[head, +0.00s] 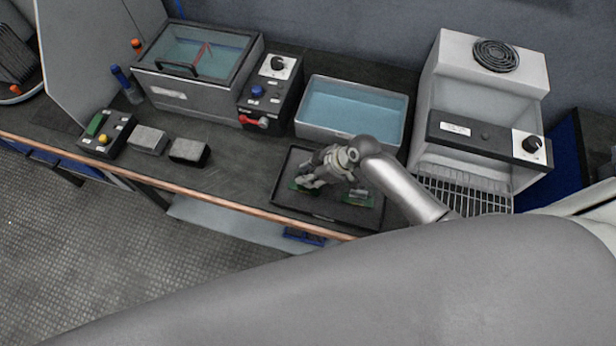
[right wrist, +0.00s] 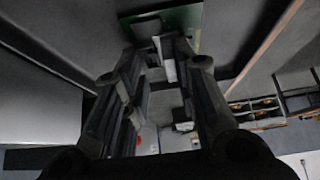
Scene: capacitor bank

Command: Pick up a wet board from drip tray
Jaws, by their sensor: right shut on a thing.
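The black drip tray (head: 325,209) lies near the bench's front edge. My right gripper (head: 310,181) is over its left part, pointing down. It is shut on a green board (head: 298,187), mostly hidden under the fingers. The right wrist view shows the held board (right wrist: 186,18) at the fingertips (right wrist: 165,45). I cannot tell whether it still touches the tray. Another green board (head: 358,198) is in the right part of the tray, partly covered by my arm. My left gripper is not in view.
A water-filled basin (head: 352,105) stands behind the tray. A white unit with a wire rack (head: 470,194) is to the right. A lidded bath (head: 195,55), a control box (head: 270,88) and two grey blocks (head: 150,139) are to the left. Bare bench lies between the blocks and tray.

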